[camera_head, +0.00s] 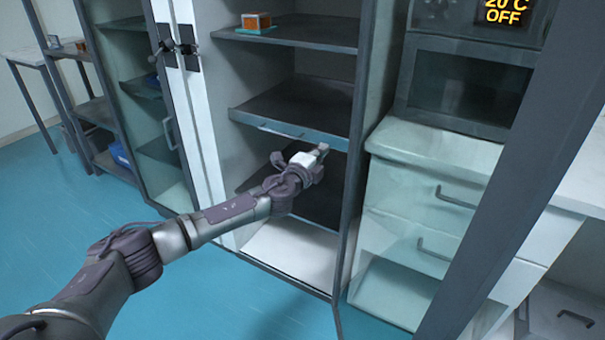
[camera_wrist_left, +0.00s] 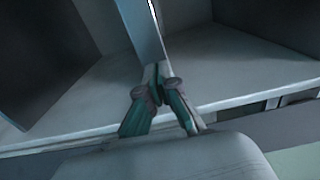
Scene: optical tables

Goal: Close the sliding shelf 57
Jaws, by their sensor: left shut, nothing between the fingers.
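The open cabinet in the head view holds several dark shelves. The middle shelf (camera_head: 300,103) has a grey-blue front edge and seems to stick out a little; no number 57 is readable. A lower dark shelf (camera_head: 322,200) lies beneath it, partly hidden by my arm. My left gripper (camera_head: 322,149) is at the cabinet opening, just below the middle shelf's front edge in the picture. In the left wrist view its fingers (camera_wrist_left: 157,82) are shut and empty, with the tips by a grey upright strip (camera_wrist_left: 145,30); contact is unclear. My right gripper is out of view.
A small orange box (camera_head: 256,21) sits on the upper shelf. A glass door (camera_head: 150,110) is left of the opening. A drawer unit (camera_head: 425,205) stands to the right, and a dark post (camera_head: 520,170) crosses the right foreground. Blue floor is clear in front.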

